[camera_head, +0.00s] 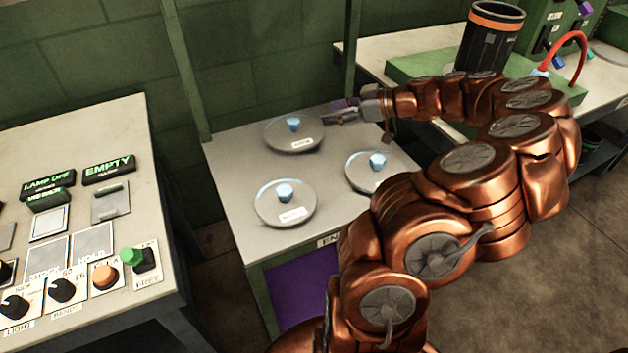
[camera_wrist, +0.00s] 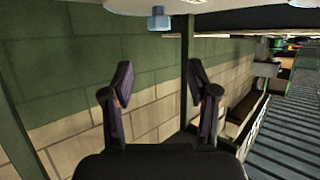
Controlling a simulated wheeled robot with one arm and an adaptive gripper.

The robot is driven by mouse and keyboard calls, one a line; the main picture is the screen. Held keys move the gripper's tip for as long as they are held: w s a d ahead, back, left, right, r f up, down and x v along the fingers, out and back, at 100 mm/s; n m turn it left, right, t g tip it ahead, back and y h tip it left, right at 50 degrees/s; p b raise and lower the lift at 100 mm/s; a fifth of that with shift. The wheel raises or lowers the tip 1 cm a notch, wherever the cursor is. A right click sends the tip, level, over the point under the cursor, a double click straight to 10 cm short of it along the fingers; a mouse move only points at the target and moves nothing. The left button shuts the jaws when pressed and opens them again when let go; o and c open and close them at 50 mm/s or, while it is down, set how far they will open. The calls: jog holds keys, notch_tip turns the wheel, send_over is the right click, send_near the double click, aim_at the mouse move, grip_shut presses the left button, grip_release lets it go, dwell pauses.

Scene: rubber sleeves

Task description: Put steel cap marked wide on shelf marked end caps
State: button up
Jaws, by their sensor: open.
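Three round steel caps with blue knobs lie on a grey shelf top (camera_head: 240,165) in the head view: a back cap (camera_head: 276,137), a right cap (camera_head: 357,178) and a front cap (camera_head: 268,207). Each has a white tag too small to read, so I cannot tell which is marked wide. The shelf's front label (camera_head: 328,240) starts "EN"; my arm hides the rest. My gripper (camera_head: 338,117) is open beside the back cap, right of its knob. In the wrist view the open, empty jaws (camera_wrist: 160,75) sit apart from a cap's blue knob (camera_wrist: 158,18) at the top.
A control bench (camera_head: 100,130) with knobs and buttons stands at left. Green posts (camera_head: 187,70) rise at the shelf's back. At right, another table (camera_head: 400,52) holds a green board (camera_head: 405,66), a dark canister (camera_head: 488,42) and a red hose (camera_head: 573,38). A purple panel (camera_head: 303,285) shows below the shelf.

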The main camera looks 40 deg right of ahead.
jog(key=w+a+r+n+g+y, duration=0.1)
jog(key=a+r+g, duration=0.1)
jog(key=a, duration=0.7)
jog(key=a+r+g+y, duration=0.1)
jog(key=a+r+g, duration=0.15)
jog(key=a, duration=0.65)
jog(key=s+a+f+g, duration=0.2)
jog(key=s+a+g, duration=0.35)
jog(key=a, duration=0.65)
jog(key=s+a+f+m+g+h, duration=0.1)
jog(key=s+a+f+h, duration=0.15)
jog(key=s, duration=0.35)
jog(key=s+a+f+m+g+h, duration=0.1)
jog(key=s+a+g+h, duration=0.1)
jog(key=s+a, duration=0.3)
jog(key=s+d+f+m+h, duration=0.1)
jog(key=s+d+m+h, duration=0.1)
jog(key=s, duration=0.4)
jog(key=s+d+f+m+g+h, duration=0.1)
jog(key=s+d+m+h, duration=0.1)
jog(key=s, duration=0.4)
jog(key=shift+d+f+m, duration=0.3)
jog(key=shift+d+m, duration=0.2)
jog(key=shift+s, duration=0.1)
